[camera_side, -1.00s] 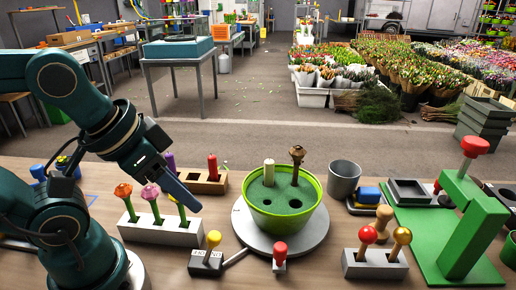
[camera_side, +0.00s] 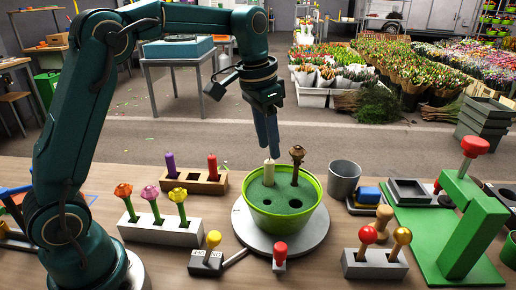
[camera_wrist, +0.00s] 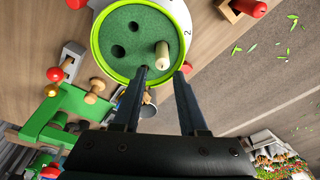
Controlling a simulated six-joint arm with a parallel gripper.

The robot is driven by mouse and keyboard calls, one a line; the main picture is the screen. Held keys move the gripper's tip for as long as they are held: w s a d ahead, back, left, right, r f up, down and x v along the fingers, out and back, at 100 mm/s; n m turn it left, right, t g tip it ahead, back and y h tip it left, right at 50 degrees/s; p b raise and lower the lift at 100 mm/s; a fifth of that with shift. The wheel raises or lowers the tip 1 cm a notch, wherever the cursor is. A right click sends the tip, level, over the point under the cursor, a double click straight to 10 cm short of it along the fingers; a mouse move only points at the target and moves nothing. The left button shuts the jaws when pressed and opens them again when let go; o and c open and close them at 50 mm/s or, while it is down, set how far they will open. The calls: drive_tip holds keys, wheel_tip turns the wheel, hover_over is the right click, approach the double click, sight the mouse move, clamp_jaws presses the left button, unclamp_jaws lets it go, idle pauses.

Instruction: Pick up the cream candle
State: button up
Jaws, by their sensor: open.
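The cream candle (camera_side: 269,172) stands upright in the green foam (camera_side: 290,201) of a lime-green bowl (camera_side: 284,223). In the wrist view the candle (camera_wrist: 162,55) shows beside dark holes in the foam, just beyond the fingertips and between their lines. My gripper (camera_side: 271,153) points down above the bowl, its fingertips close to the candle's top. In the wrist view my gripper (camera_wrist: 161,72) has its two fingers apart with nothing held. A brown dried flower head (camera_side: 297,153) stands in the foam to the candle's right.
The bowl sits on a pale round turntable (camera_side: 318,236). A wooden block (camera_side: 204,187) with purple and red candles and a white block (camera_side: 150,233) with several flowers stand left. A grey cup (camera_side: 344,178) and green press frame (camera_side: 470,240) are right. Space above the bowl's front is clear.

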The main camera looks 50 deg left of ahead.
sight(268, 160)
drive_tip(key=f, duration=0.3)
drive_tip(key=shift+w+a+g, duration=0.15)
drive_tip(key=shift+a+g, duration=0.05)
drive_tip(key=shift+g, duration=0.1)
drive_tip(key=shift+w+f, duration=0.15)
drive_tip(key=shift+f, duration=1)
drive_tip(key=shift+w+f, duration=0.15)
drive_tip(key=shift+f, duration=1)
clamp_jaws()
